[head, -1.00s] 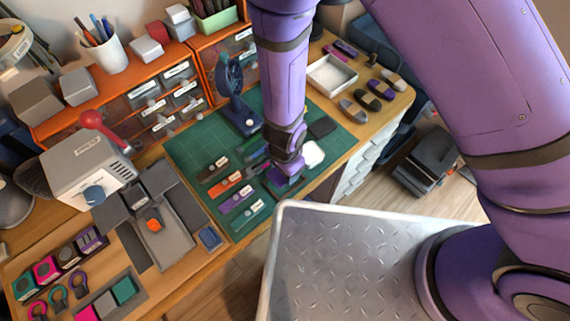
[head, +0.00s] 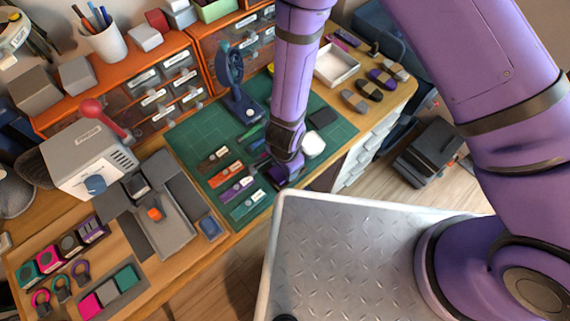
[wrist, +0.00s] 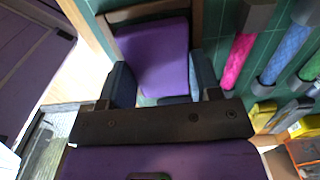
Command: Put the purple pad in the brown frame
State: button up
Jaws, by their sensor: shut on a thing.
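The purple pad (wrist: 153,58) is between my gripper's fingers in the wrist view. My gripper (wrist: 163,84) is shut on its near part. The brown frame (wrist: 150,11) shows around the pad's far edge and along its sides. The pad lies over the frame's opening, lined up closely with it. I cannot tell whether it rests inside or is just above. The near side of the frame is hidden by the gripper. In the head view my gripper (head: 284,179) is low over the near edge of the green mat, and the pad is mostly hidden there.
The green mat (head: 200,135) bears several labelled strips left of my gripper. A white pad (head: 313,145) and a dark square (head: 323,117) lie to its right. A blue stand (head: 238,95) is behind.

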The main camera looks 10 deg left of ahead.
jog(key=shift+s+d+f, duration=0.1)
jog(key=shift+f, duration=0.2)
dwell(0.8)
jog(key=o, duration=0.9)
jog(key=shift+o, duration=0.7)
jog(key=shift+s+d, duration=0.1)
jog(key=shift+d, duration=0.05)
jog(key=shift+c, duration=0.2)
jog(key=shift+o, duration=0.2)
jog(key=shift+w+a+r, duration=0.1)
jog(key=shift+a+r, duration=0.05)
jog(key=shift+r, duration=1.35)
jog(key=shift+w+a+r, duration=0.1)
jog(key=shift+a+r, duration=0.05)
jog(key=shift+r, duration=1.3)
jog(key=shift+w+r, duration=0.15)
jog(key=shift+r, duration=2.65)
